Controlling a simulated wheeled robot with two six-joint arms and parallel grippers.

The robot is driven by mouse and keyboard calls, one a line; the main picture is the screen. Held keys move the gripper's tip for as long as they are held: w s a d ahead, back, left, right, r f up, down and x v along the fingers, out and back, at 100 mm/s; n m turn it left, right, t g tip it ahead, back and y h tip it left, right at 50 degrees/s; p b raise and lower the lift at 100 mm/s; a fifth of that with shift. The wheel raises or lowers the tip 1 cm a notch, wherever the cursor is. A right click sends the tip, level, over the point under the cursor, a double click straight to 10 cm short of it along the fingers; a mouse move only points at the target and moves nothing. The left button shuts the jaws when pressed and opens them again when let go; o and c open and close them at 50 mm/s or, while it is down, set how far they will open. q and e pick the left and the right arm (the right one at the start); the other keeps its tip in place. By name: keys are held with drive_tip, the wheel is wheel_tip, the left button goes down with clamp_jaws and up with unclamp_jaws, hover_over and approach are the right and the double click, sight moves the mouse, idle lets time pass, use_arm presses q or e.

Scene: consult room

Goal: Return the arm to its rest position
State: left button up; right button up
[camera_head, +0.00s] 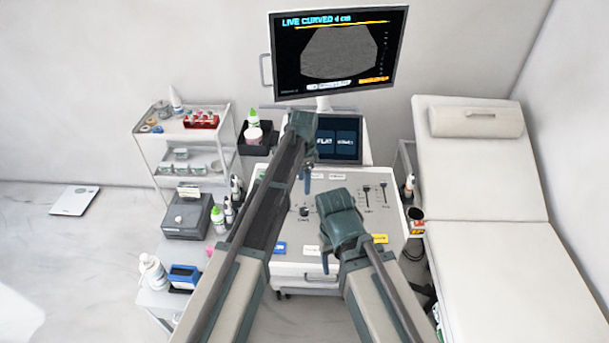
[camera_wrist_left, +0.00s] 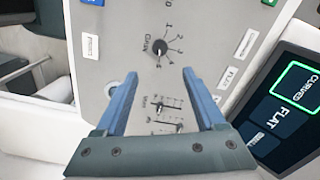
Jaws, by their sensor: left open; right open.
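My left gripper (camera_head: 307,183) reaches out over the ultrasound console's control panel (camera_head: 345,220), just in front of its small touchscreen (camera_head: 337,139). In the left wrist view the left gripper (camera_wrist_left: 158,85) is open with nothing between its fingers. The Gain knob (camera_wrist_left: 159,47) lies beyond the fingertips, and a pair of sliders (camera_wrist_left: 178,127) shows between the fingers. I cannot tell exactly how high the fingers are above the panel. My right gripper (camera_head: 326,258) is lower in the head view, over the panel's front part, and holds nothing that I can see.
A large monitor (camera_head: 338,52) stands above the console. An examination bed (camera_head: 500,245) is at the right. A shelf cart (camera_head: 183,128) with bottles and jars, and a side table with a grey box (camera_head: 188,220) and bottles, stand at the left. The floor at far left is mostly clear.

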use_arm(q)
drive_tip(key=shift+s, duration=0.1)
drive_tip(key=s+f+n+b, duration=0.1)
drive_tip(key=s+n, duration=0.2)
drive_tip(key=s, duration=0.6)
drive_tip(key=s+a+f+n+b, duration=0.1)
drive_tip(key=s+n, duration=0.3)
drive_tip(key=s, duration=0.6)
drive_tip(key=s+a+f+n+y+b, duration=0.1)
drive_tip(key=s+f+n+b, duration=0.2)
drive_tip(key=s, duration=0.7)
drive_tip(key=shift+s, duration=0.1)
